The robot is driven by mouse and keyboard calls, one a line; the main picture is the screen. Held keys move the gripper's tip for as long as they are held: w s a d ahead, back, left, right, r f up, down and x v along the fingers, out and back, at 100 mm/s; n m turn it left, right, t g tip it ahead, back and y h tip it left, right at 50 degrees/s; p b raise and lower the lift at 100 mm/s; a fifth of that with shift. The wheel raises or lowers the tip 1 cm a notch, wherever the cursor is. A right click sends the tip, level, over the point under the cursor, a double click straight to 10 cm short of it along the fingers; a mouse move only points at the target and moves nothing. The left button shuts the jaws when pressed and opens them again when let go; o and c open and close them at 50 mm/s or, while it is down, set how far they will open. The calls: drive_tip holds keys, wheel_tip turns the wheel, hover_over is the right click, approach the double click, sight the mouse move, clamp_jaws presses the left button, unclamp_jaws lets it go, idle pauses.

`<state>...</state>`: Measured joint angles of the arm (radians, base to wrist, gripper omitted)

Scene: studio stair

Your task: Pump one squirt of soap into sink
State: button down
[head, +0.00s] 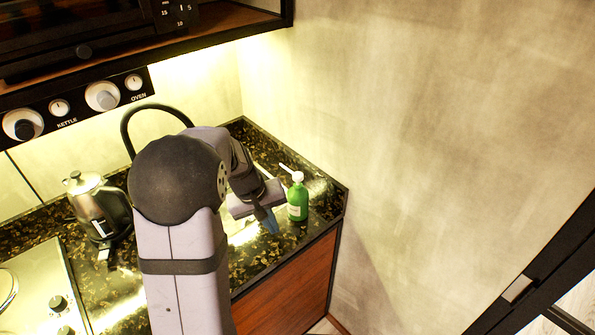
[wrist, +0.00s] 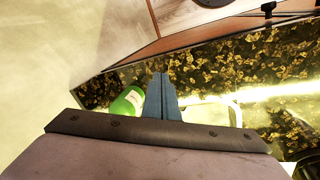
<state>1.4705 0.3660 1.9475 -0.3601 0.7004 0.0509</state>
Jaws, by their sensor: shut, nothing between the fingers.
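The soap bottle (head: 297,203) is green with a white pump top, and stands upright on the dark speckled counter near its right end. Its white spout (head: 287,169) points up and left in the head view. The bottle also shows in the wrist view (wrist: 124,104), just left of my fingers and partly cut off by my gripper body. My gripper (head: 269,222) is shut and empty, close to the left of the bottle. Its blue-grey fingers show in the wrist view (wrist: 161,98). Whether they touch the bottle I cannot tell. The sink is mostly hidden behind my arm.
A steel kettle (head: 97,207) stands on the counter to the left, with a hob (head: 38,282) in front of it. A bare wall (head: 430,130) rises to the right of the counter (head: 325,200). An oven overhangs at the upper left.

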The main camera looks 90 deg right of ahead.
drive_tip(key=s+d+r+g+h, duration=0.1)
drive_tip(key=s+d+r+h, duration=0.2)
drive_tip(key=d+r, duration=0.5)
wheel_tip(320, 180, up, 7)
drive_tip(key=m+g+h, duration=0.1)
drive_tip(key=g+h, duration=0.1)
drive_tip(key=h, duration=0.1)
hover_over(295, 177)
drive_tip(key=shift+r, duration=0.1)
wheel_tip(295, 177, down, 8)
drive_tip(key=b, duration=0.5)
drive_tip(key=shift+r, duration=0.25)
drive_tip(key=shift+f+b, duration=0.7)
drive_tip(key=shift+b, duration=0.25)
